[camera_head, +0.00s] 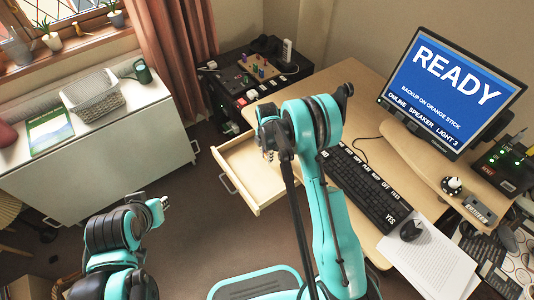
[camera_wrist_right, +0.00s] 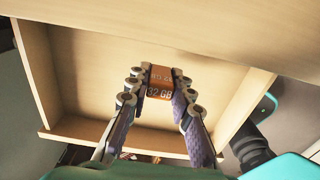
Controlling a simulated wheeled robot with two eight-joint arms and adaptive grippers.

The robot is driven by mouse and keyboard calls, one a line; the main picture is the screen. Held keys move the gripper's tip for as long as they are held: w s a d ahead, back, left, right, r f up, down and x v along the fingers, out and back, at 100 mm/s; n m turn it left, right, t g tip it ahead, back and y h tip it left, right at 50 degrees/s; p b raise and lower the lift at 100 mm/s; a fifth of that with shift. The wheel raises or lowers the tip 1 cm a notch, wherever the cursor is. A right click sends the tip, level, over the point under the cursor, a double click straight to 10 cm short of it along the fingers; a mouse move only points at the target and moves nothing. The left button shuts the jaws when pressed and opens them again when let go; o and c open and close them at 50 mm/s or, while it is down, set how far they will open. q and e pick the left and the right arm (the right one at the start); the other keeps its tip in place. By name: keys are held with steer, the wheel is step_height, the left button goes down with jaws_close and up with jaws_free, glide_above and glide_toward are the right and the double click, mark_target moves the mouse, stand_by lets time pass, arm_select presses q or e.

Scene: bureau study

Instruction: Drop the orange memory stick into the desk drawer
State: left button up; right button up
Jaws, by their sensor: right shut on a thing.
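The orange memory stick (camera_wrist_right: 160,83), marked "32 GB", is between the fingertips of my right gripper (camera_wrist_right: 160,88) in the right wrist view. My right gripper is shut on it, and the pale wooden drawer (camera_wrist_right: 95,75) lies behind and around it in that view. In the head view the desk drawer (camera_head: 262,195) is pulled out from the desk. My right gripper (camera_head: 268,143) shows above its far right part, and the stick is hidden there. My left gripper (camera_head: 158,208) is away from the drawer, at the lower left; its finger opening is unclear.
The wooden desk (camera_head: 350,105) carries a keyboard (camera_head: 365,190), a mouse (camera_head: 411,230) and a monitor (camera_head: 450,90) reading "READY" and "BACKUP ON ORANGE STICK". A black unit (camera_head: 255,78) stands behind the drawer. A white cabinet (camera_head: 100,160) is at left, with open floor between.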

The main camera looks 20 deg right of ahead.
steer(key=o, duration=1)
steer(key=shift+c, duration=0.2)
step_height(320, 180, up, 12)
steer(key=s+r+m+t, duration=0.4)
steer(key=s+r+m, duration=0.75)
steer(key=r, duration=0.35)
steer(key=s+r+m+t, duration=0.1)
steer(key=s+m+t, duration=0.2)
steer(key=s+m, duration=0.7)
steer(key=s, duration=0.4)
steer(key=shift+s, duration=0.2)
